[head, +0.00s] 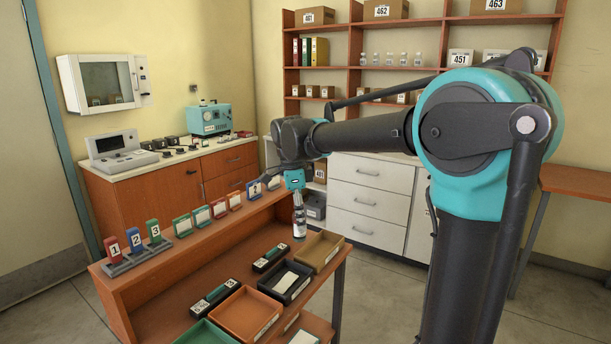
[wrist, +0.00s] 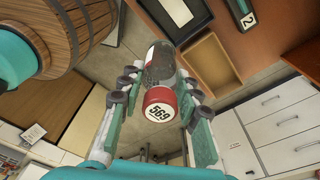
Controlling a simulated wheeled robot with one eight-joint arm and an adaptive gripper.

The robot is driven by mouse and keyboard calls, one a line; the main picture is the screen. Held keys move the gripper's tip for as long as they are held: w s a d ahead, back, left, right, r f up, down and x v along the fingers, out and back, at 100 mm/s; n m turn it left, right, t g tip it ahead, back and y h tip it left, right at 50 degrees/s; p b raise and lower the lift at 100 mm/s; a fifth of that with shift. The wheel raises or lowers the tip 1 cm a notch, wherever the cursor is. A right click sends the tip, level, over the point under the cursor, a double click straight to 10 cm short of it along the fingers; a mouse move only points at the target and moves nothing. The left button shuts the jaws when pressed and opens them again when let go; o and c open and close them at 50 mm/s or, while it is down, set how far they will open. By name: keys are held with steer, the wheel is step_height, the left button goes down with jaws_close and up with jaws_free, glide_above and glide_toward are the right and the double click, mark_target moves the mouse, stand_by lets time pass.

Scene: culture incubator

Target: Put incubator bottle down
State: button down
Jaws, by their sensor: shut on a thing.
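The incubator bottle (head: 299,222) hangs upright below my gripper (head: 297,192) in the head view, near the right end of the wooden table (head: 215,262). In the wrist view the bottle (wrist: 160,70) shows its red cap marked 569 between the two fingers of my gripper (wrist: 163,98). My gripper is shut on the bottle. The lower end of the bottle appears close to the table's back right edge. I cannot tell whether it touches the surface.
Trays stand on the table: a tan one (head: 320,250), a black one (head: 285,281) and an orange one (head: 249,313). Numbered holders (head: 135,246) line the raised back ledge. White drawers (head: 366,200) stand behind. Shelves with boxes line the back wall.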

steer(key=w+d+f+n, duration=0.2)
steer(key=d+f+n, duration=0.3)
steer(key=f, duration=0.5)
steer(key=w+d+f+n+t+y, duration=0.1)
steer(key=w+d+f+n, duration=0.2)
steer(key=d+f+n, duration=0.3)
steer(key=w+d+f+n, duration=0.2)
steer(key=d+f+n, duration=0.4)
steer(key=f, duration=0.9)
steer(key=d, duration=0.3)
steer(key=shift+w+d+f, duration=0.2)
steer(key=shift+w+f, duration=0.1)
